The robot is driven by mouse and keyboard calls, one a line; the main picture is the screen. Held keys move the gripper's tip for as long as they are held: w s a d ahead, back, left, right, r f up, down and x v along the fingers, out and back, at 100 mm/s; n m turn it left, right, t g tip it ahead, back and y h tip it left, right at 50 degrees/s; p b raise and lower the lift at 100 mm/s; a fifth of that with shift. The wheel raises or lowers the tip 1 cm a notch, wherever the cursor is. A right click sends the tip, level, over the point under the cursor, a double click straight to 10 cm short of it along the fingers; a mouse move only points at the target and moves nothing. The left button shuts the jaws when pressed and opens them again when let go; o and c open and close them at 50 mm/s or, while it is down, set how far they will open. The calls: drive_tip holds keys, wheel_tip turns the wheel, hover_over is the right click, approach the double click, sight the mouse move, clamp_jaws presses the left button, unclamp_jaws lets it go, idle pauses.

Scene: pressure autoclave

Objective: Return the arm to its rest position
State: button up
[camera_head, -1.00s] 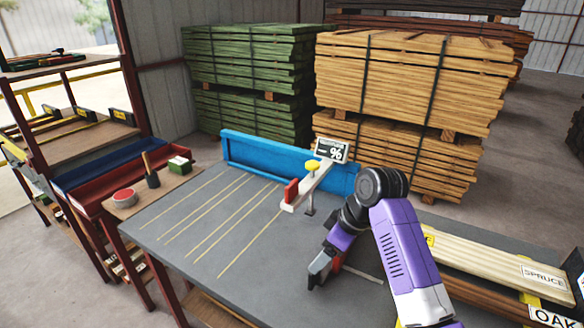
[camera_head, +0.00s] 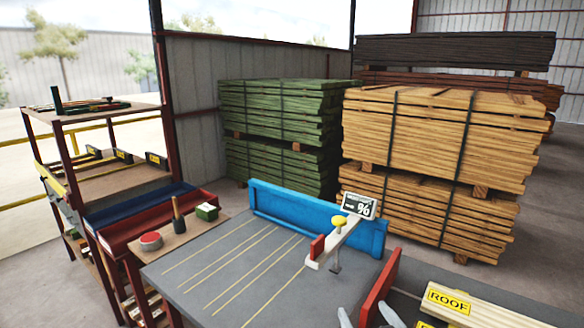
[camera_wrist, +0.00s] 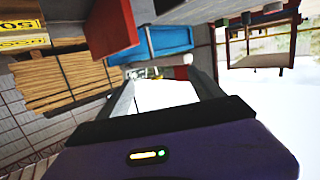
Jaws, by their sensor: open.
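My gripper (camera_head: 367,316) shows only as two grey fingertips at the bottom edge of the head view. They are spread apart beside a red upright panel (camera_head: 379,291); I cannot tell whether they touch it. In the wrist view my gripper (camera_wrist: 161,84) is open, with nothing visible between its fingers. A large red panel (camera_wrist: 111,28) lies close to the left finger there. The rest of my arm is out of the head view.
A grey table (camera_head: 215,270) has a blue back fence (camera_head: 300,212) and a measuring arm with a "%" display (camera_head: 358,205). A rack (camera_head: 105,160) stands left; wood stacks (camera_head: 440,140) stand behind.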

drive_tip(key=s+d+m+h, duration=0.1)
drive_tip(key=s+d, duration=0.1)
drive_tip(key=s, duration=2)
drive_tip(key=s+d+f+m+h, duration=0.1)
drive_tip(key=s+d, duration=0.1)
drive_tip(key=s, duration=2.1)
drive_tip(key=shift+s+g, duration=0.3)
drive_tip(key=shift+g, duration=0.1)
drive_tip(key=shift+d, duration=0.1)
